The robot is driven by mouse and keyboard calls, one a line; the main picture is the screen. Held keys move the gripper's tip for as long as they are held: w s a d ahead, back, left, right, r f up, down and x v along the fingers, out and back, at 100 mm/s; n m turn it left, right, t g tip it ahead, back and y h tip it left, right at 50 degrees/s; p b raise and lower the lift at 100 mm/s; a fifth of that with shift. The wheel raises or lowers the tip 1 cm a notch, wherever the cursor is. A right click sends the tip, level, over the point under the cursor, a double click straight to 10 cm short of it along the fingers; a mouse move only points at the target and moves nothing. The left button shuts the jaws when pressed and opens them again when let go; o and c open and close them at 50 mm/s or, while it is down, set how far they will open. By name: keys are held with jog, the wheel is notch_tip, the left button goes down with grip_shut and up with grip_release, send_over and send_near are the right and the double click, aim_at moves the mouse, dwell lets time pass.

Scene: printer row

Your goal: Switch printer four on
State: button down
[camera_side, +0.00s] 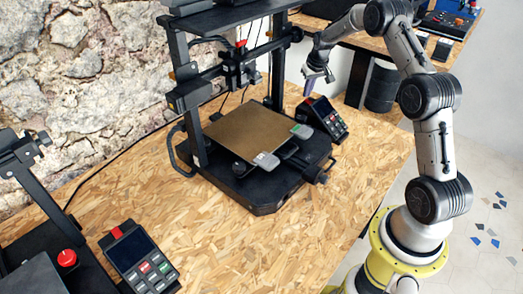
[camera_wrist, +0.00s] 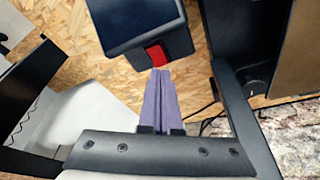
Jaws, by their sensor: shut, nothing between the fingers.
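A black 3D printer (camera_side: 262,185) with a tan bed stands mid-table in the side view. Its control box (camera_side: 322,118), with a dark screen and small coloured buttons, sits at its right. A red rocker switch (camera_side: 309,101) is on the box's top rear edge; it also shows in the wrist view (camera_wrist: 156,55). My gripper (camera_side: 307,91) is just above and behind that switch, fingers pointing down. In the wrist view my purple fingers (camera_wrist: 160,72) are together and empty, tips right by the switch. I cannot tell whether they touch it, or the switch's position. No printer number is readable.
Another printer's control box (camera_side: 140,258), with a red switch and a red round button (camera_side: 67,258) beside it, is at front left. A second table (camera_side: 385,42) with more equipment is behind. The printer frame (camera_side: 180,90) rises left of my gripper. The front chipboard (camera_side: 270,250) is clear.

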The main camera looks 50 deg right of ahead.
jog(key=shift+f, duration=0.7)
dwell(0.3)
jog(key=shift+r, duration=3.55)
